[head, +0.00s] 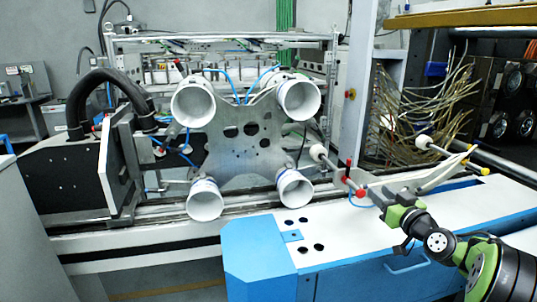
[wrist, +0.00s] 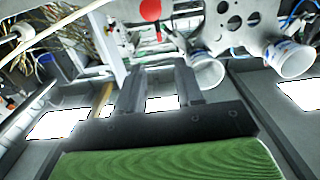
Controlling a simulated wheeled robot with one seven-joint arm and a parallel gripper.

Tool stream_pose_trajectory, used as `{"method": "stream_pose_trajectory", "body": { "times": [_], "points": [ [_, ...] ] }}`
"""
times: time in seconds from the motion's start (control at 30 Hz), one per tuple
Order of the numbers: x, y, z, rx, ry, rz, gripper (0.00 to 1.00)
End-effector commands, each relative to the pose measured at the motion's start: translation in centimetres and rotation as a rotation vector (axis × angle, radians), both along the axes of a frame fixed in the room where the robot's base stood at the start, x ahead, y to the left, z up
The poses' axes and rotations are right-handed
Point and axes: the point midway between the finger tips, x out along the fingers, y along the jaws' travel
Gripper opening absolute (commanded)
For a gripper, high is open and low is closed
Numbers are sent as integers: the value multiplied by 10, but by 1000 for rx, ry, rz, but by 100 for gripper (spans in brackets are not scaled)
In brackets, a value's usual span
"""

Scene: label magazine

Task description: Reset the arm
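My arm (head: 437,240), with green and dark joints, reaches in from the lower right in the head view. My gripper (head: 383,197) is above the right part of the blue-and-white cabinet, small and partly blended with the machine parts behind it. In the wrist view my gripper (wrist: 157,78) shows two dark fingers standing apart with nothing between them, so it is open and empty. A green surface (wrist: 165,163) fills the bottom of the wrist view.
A metal plate (head: 240,140) carries several white cups (head: 298,98) left of my gripper. The blue-and-white cabinet (head: 340,226) lies below it. A grey post (head: 358,80), rods with white knobs (head: 423,142) and loose cables (head: 405,108) stand behind. The air above the cabinet top looks free.

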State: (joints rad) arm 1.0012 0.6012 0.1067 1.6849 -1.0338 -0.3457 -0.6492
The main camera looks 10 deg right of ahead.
Motion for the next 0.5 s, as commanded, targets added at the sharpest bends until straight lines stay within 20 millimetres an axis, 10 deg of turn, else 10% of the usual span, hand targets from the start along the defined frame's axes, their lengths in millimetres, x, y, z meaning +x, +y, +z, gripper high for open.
{"method": "stream_pose_trajectory", "body": {
  "times": [0.23,0.5],
  "points": [
    [-14,150,9,-82,327,169,36],
    [-161,270,-14,-117,778,137,36]
  ]
}}
